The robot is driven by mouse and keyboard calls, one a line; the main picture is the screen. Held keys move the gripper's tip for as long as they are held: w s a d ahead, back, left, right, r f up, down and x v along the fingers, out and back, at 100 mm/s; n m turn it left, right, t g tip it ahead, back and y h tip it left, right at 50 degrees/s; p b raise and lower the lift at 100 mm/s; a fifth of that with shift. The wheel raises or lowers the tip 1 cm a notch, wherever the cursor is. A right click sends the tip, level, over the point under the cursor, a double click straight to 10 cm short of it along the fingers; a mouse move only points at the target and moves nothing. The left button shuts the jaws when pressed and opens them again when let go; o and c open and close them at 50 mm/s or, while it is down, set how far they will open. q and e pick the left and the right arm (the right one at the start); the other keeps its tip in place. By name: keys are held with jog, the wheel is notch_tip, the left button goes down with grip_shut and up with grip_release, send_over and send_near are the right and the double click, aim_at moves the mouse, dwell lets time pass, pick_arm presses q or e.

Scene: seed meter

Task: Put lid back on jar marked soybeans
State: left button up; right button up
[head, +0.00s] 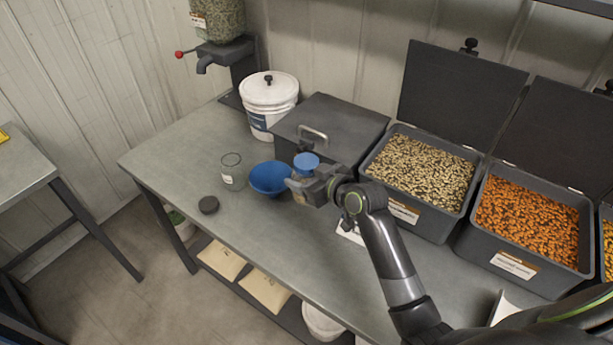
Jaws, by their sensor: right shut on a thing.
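My right gripper (312,186) reaches in over the table beside the blue bowl. It is shut on what looks like a small jar with a round blue lid (306,162). The gripper hides most of the jar body, and whether its base touches the table cannot be told. An open clear glass jar (232,173) stands upright left of the blue bowl, looking empty, with a small label too small to read. My left gripper is out of view.
A blue bowl (268,179) sits between the glass jar and my gripper. Behind are a white bucket (270,92) and a closed grey bin (335,115). Open seed bins (400,210) line the right. The table's left end (165,155) is clear.

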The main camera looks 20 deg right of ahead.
jog(key=c, duration=0.4)
jog(key=shift+s+d, duration=0.2)
jog(key=shift+d, duration=0.05)
jog(key=s+d+r+n+g+y+b, duration=0.1)
jog(key=s+r+n+g+y+b, duration=0.1)
jog(key=s, duration=0.7)
jog(key=s+d+r+n+g+y+b, duration=0.1)
jog(key=s+n+y, duration=0.3)
jog(key=s, duration=0.5)
jog(key=shift+r+g+b, duration=0.45)
jog(key=shift+r+g, duration=0.35)
jog(key=shift+r, duration=0.1)
jog(key=shift+a+r, duration=0.1)
jog(key=s+a+r+n+g+y, duration=0.2)
jog(key=a+r+n+g, duration=0.2)
jog(key=a+r, duration=0.5)
notch_tip(320, 180, up, 3)
jog(key=shift+a+f+n+g, duration=0.1)
jog(key=shift+a+n+g, duration=0.1)
jog(key=shift+n+g, duration=0.25)
